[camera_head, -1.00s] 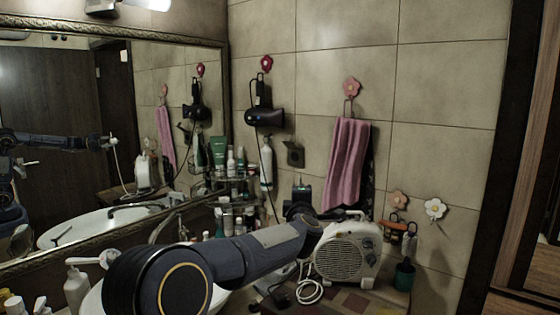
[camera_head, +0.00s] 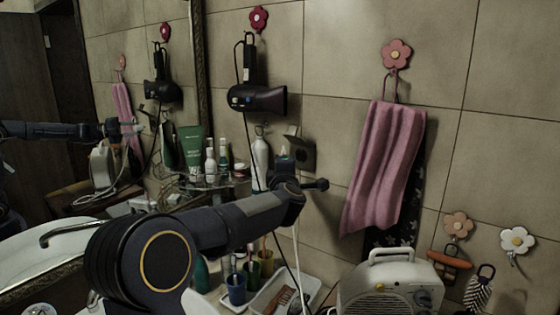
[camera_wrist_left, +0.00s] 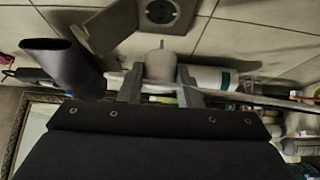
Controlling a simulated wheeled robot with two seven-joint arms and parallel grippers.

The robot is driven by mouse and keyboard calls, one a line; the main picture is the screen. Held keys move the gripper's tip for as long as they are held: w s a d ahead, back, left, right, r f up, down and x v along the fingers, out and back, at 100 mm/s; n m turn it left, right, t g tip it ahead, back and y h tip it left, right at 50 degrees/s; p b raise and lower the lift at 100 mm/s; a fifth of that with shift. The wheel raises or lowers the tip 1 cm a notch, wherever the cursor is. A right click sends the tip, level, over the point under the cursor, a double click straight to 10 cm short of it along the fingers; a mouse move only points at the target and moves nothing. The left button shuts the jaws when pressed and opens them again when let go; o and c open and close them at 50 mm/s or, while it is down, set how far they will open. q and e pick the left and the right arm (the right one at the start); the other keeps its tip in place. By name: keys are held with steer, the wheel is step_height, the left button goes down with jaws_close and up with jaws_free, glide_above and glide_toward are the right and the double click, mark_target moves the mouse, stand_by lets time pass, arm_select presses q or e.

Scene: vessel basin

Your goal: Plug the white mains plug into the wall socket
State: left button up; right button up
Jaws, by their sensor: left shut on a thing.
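The dark wall socket (camera_head: 305,154) is on the tiled wall, left of the pink towel, with its lid (camera_head: 292,143) raised. In the left wrist view the round socket face (camera_wrist_left: 163,12) is at the top, with the open lid (camera_wrist_left: 105,25) to its left. My left gripper (camera_wrist_left: 160,82) is shut on the white plug (camera_wrist_left: 160,63), whose pins point up toward the socket. The plug looks a little apart from the socket; the exact gap cannot be told. In the head view my wrist hides the plug, and a white cord (camera_head: 297,238) hangs below. My right gripper is not in view.
A hair dryer (camera_head: 257,97) hangs left of the socket. Bottles (camera_head: 224,160) stand on a corner shelf. The pink towel (camera_head: 385,165) hangs to the right. A white fan heater (camera_head: 390,287) and cups (camera_head: 236,289) stand below.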

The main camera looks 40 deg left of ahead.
arm_select(q)
steer(key=shift+w+r+p, duration=0.25)
steer(key=shift+w+p, duration=0.25)
steer(key=shift+w, duration=0.45)
steer(key=w, duration=0.1)
steer(key=w+p, duration=0.1)
steer(key=w, duration=0.1)
steer(key=shift+w+a+f, duration=0.1)
steer(key=shift+w+a, duration=0.1)
steer(key=shift+w, duration=0.1)
steer(key=shift+d, duration=0.1)
stand_by(1.6)
steer(key=shift+w+p, duration=0.35)
steer(key=shift+w, duration=0.1)
stand_by(0.4)
